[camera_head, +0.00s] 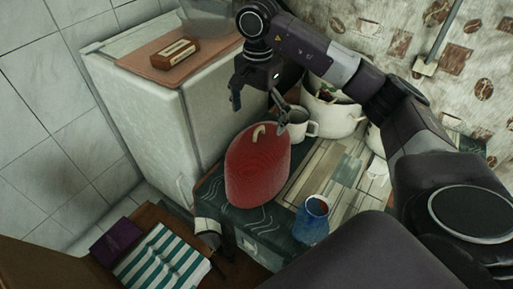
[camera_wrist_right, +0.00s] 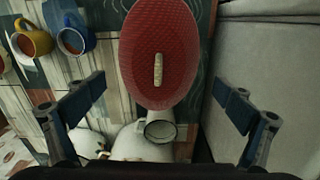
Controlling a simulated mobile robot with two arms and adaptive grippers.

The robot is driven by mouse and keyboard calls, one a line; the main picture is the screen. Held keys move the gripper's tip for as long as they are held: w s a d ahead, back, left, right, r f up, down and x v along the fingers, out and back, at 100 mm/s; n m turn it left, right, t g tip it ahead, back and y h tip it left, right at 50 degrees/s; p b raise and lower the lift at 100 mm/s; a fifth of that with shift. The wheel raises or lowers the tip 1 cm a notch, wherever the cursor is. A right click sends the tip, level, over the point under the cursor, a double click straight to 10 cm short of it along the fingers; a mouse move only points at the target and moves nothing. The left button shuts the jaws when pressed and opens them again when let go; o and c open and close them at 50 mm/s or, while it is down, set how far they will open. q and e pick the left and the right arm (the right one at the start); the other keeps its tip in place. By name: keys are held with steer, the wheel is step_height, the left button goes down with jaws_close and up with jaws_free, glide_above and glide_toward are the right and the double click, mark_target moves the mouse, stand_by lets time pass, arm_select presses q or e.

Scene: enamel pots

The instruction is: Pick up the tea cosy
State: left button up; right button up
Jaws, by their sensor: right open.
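The tea cosy (camera_head: 258,168) is a red, textured dome with a pale loop on top, standing on the dark patterned end of the counter. In the right wrist view the tea cosy (camera_wrist_right: 158,28) shows from above, its loop near the picture's middle. My right gripper (camera_head: 259,108) is open and empty, above and behind the cosy, apart from it. In the wrist view its fingers (camera_wrist_right: 155,100) stand wide apart, left and right of the cosy's near end. My left gripper is not in view.
A white mug (camera_head: 299,124) stands close behind the cosy, beside a large white pot (camera_head: 338,118). A blue mug (camera_head: 311,222) stands at the front right. A pale fridge (camera_head: 150,105) rises at the left. A striped cloth (camera_head: 160,262) lies on a wooden seat below.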

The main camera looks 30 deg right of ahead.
mark_target(259, 127)
steer(key=shift+s+d+f+p, duration=0.15)
steer(key=shift+s+f+p, duration=0.15)
steer(key=shift+f+p, duration=0.4)
steer(key=f, duration=0.3)
steer(key=shift+w, duration=0.2)
steer(key=shift+w+f, duration=0.1)
steer(key=shift+f, duration=0.2)
steer(key=c, duration=1.3)
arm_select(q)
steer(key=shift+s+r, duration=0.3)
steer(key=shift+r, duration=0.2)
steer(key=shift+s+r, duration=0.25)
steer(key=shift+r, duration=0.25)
arm_select(e)
steer(key=shift+f, duration=0.1)
steer(key=c, duration=0.7)
